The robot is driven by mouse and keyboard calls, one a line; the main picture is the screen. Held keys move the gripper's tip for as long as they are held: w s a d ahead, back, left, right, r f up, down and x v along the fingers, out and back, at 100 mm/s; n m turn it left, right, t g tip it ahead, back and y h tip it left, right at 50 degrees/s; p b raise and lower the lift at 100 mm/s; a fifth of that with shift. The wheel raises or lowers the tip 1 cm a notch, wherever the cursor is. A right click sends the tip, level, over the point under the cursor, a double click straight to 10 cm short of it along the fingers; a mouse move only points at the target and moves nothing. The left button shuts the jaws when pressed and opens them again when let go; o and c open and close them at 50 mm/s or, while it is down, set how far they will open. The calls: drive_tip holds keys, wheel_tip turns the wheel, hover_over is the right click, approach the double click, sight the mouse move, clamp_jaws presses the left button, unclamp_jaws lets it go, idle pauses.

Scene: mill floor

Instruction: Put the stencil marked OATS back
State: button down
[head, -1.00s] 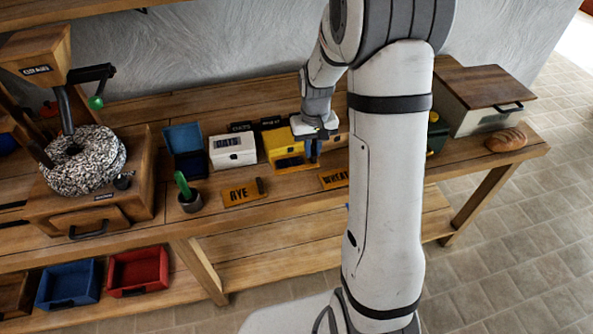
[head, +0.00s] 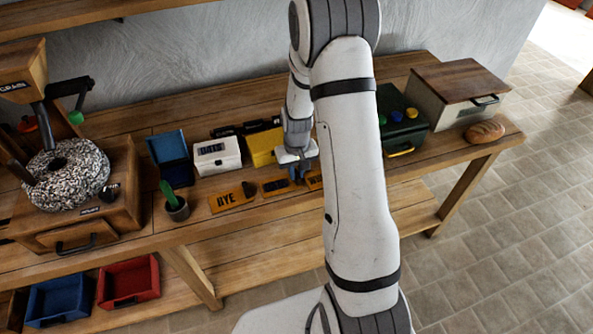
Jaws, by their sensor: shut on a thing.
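My gripper (head: 298,178) is low over the front of the bench, shut on a small ochre stencil plate (head: 274,188). The plate sticks out to the left of the fingers, and its dark lettering is too small to read. It lies level with the row of stencils, and I cannot tell if it touches the bench. The stencil marked RYE (head: 228,198) lies to its left. Another ochre stencil (head: 315,181) lies to its right, partly hidden by my arm.
Behind stand an open blue box (head: 167,145), a white box (head: 213,165), a yellow box (head: 261,155) and a green box (head: 403,140). A potted cactus (head: 177,210) stands left of RYE. Bread (head: 485,132) lies at the right end of the bench (head: 450,150).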

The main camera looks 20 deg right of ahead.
drive_tip(key=c, duration=1.4)
unclamp_jaws()
wheel_tip(320, 180, up, 12)
drive_tip(key=b, duration=0.1)
drive_tip(key=s+a+r+t, duration=0.1)
drive_tip(key=s+a+r, duration=0.1)
drive_tip(key=s+r, duration=0.5)
drive_tip(key=s+a+r+t, duration=0.2)
drive_tip(key=s+r, duration=0.5)
drive_tip(key=s, duration=0.7)
drive_tip(key=shift+s+a, duration=0.4)
drive_tip(key=shift+a, duration=0.05)
